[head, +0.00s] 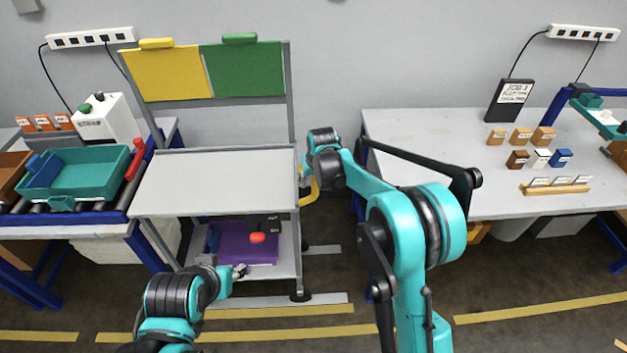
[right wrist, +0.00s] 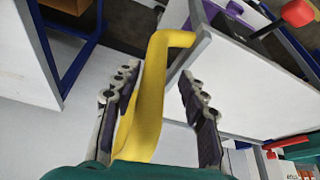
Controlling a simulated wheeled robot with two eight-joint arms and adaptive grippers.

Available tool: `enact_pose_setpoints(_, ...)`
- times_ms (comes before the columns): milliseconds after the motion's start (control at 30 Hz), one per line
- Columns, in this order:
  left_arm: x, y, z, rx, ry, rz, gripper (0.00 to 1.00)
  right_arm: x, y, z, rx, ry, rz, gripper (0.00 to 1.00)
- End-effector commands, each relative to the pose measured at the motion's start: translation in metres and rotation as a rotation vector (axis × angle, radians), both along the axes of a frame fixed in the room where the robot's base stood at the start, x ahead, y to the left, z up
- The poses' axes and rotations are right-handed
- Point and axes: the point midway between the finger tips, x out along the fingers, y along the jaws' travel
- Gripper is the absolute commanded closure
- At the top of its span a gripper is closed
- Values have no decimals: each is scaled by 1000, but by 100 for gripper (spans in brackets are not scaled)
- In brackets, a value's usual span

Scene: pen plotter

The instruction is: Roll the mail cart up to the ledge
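The mail cart (head: 218,180) stands in the middle of the head view, with a grey top, a lower shelf and wheels. A yellow handle (head: 311,192) sticks out at its right side. In the right wrist view the yellow handle (right wrist: 143,105) runs between the fingers of my right gripper (right wrist: 158,75). The fingers are spread, with a clear gap between the handle and the right-hand finger. My left gripper (head: 240,270) is low in front of the lower shelf; its fingers are too small to read. I cannot tell which edge is the ledge.
A grey table (head: 420,135) with small blocks stands to the right. A blue-framed roller bench with a teal tray (head: 95,172) stands close on the left. A yellow and a green panel (head: 245,70) rise behind the cart. A purple item (head: 230,245) lies on its lower shelf.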

Motion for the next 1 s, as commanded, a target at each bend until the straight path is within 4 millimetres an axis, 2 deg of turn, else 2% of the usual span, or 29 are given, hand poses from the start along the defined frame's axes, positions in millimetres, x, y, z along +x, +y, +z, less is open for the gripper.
enact_pose_setpoints(167,0,0,0,0,0,0,60,-1,-2,4,-2,-1,-1,57)
enact_pose_setpoints(267,0,0,0,0,0,0,60,-5,-3,15,-2,-1,-1,57)
enact_pose_setpoints(700,0,0,0,0,0,0,60,-39,-8,96,-1,0,1,57)
enact_pose_setpoints(833,0,0,0,0,0,0,60,-43,-9,107,0,0,1,57)
enact_pose_setpoints(1000,0,0,0,0,0,0,60,-45,-10,111,0,0,1,57)
